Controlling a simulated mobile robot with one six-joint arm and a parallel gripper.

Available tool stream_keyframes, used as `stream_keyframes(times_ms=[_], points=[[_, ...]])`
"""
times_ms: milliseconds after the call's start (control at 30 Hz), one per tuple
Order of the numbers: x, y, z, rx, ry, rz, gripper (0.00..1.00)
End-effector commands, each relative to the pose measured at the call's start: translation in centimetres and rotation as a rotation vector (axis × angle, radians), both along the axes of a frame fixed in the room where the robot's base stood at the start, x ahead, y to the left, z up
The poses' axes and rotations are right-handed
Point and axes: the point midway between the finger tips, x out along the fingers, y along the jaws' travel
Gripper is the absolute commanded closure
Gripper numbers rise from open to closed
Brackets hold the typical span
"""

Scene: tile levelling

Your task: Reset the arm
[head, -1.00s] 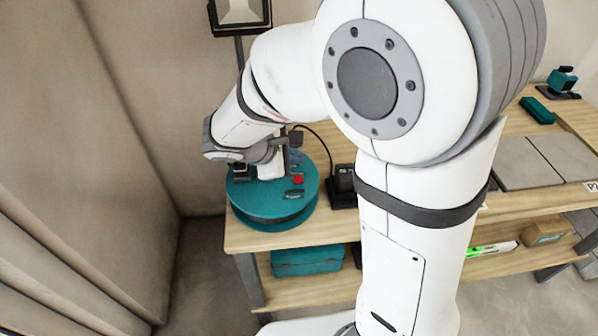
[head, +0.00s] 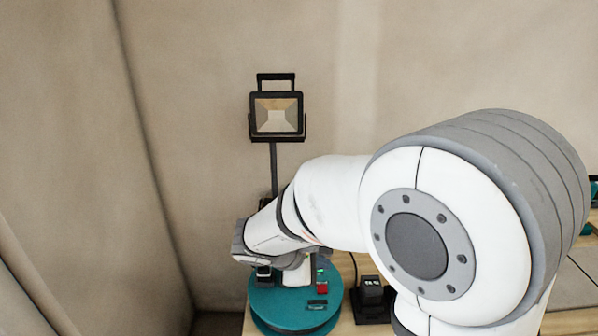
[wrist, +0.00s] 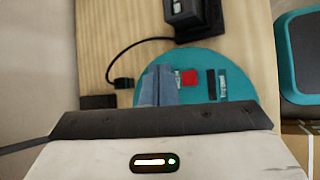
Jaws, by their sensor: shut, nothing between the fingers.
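My arm reaches left across the head view, with my gripper (head: 312,268) low over a teal round device (head: 290,318) on the wooden bench. In the wrist view the closed blue-grey fingers of my gripper (wrist: 165,86) show in front of the teal round device (wrist: 240,93), with nothing between them. A red button (head: 322,288) on the device's top also shows in the wrist view (wrist: 190,77), beside the fingers. I cannot tell whether the fingertips touch the device.
A work lamp (head: 277,115) on a pole stands behind the device, close to my forearm. A black charger-like unit (head: 372,298) with a cable sits right of the device. A teal case (wrist: 301,55) shows at the wrist view's right edge. Walls are close behind and left.

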Motion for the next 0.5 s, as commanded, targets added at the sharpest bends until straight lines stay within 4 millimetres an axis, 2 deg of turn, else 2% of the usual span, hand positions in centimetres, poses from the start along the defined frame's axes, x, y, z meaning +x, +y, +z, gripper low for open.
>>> stream_keyframes(times_ms=[67, 167, 300, 500], points=[[-0.8, -1.3, 0.7, 0.047, -0.007, -0.066, 1.0], [-3.1, -3.8, 1.9, 0.166, -0.022, -0.232, 1.0], [-7.7, -7.0, 3.7, 0.41, -0.073, -0.548, 1.0], [-12.8, -8.2, 5.8, 0.748, -0.178, -0.941, 1.0]])
